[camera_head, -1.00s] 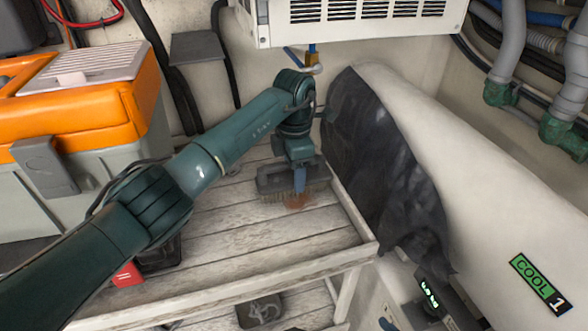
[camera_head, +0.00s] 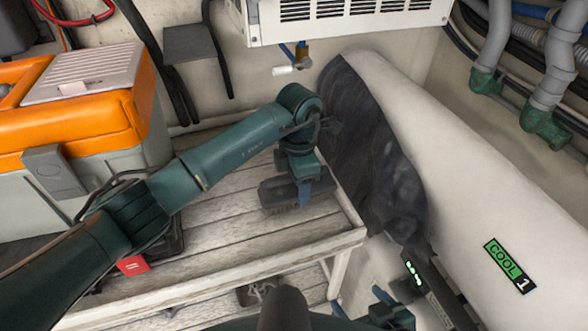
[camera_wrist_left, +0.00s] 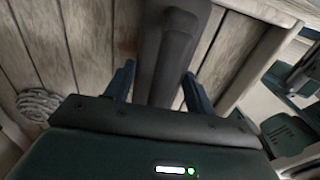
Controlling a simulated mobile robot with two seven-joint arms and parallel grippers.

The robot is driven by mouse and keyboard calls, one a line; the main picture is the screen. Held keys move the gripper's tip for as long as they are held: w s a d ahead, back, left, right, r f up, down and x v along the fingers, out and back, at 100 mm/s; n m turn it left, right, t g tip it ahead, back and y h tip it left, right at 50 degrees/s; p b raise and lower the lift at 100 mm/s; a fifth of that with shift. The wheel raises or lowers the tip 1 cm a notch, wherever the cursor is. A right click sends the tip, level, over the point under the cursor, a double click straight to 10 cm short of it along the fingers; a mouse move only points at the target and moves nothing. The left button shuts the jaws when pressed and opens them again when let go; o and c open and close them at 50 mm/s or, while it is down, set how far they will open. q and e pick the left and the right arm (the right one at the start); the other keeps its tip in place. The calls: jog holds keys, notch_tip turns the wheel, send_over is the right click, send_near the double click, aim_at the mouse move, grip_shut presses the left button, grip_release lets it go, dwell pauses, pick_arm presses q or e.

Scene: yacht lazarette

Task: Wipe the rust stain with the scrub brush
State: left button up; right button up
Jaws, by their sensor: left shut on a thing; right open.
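My left gripper (camera_head: 304,190) is shut on the dark scrub brush (camera_head: 278,194), whose bristles face down at the slatted wooden shelf (camera_head: 225,243). Whether they press on the wood is hard to tell. In the left wrist view the brush (camera_wrist_left: 165,60) lies between the two blue fingers. The rust stain is hidden in the head view, behind or under the brush. A faint brownish patch of it shows beside the brush in the left wrist view (camera_wrist_left: 126,45). My right gripper (camera_head: 360,301) is partly in view at the bottom, open and empty, in front of the shelf.
An orange and grey cool box (camera_head: 80,120) stands at the left of the shelf. A white vented unit (camera_head: 345,20) hangs above the back. A small red item (camera_head: 133,265) lies front left.

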pick_arm(q)
jog(key=shift+s+d, duration=0.2)
jog(key=shift+s, duration=0.3)
jog(key=shift+f, duration=0.2)
jog(key=shift+w+a+b, duration=0.2)
jog(key=shift+w+b, duration=0.2)
jog(key=shift+b, duration=0.3)
jog(key=shift+w+a+b, duration=0.2)
jog(key=shift+w+b, duration=0.35)
jog(key=shift+w+a+b, duration=0.15)
jog(key=shift+w+b, duration=0.35)
jog(key=shift+w, duration=0.05)
jog(key=shift+w+a+b, duration=0.15)
jog(key=shift+w+b, duration=0.15)
jog(key=shift+w, duration=0.2)
jog(key=shift+w+a+b, duration=0.25)
jog(key=shift+w+b, duration=0.65)
jog(key=shift+b, duration=0.1)
jog(key=shift+w+a+b, duration=0.3)
jog(key=shift+w+b, duration=0.45)
jog(key=shift+w, duration=0.1)
jog(key=shift+w+r, duration=0.1)
jog(key=shift+r, duration=0.15)
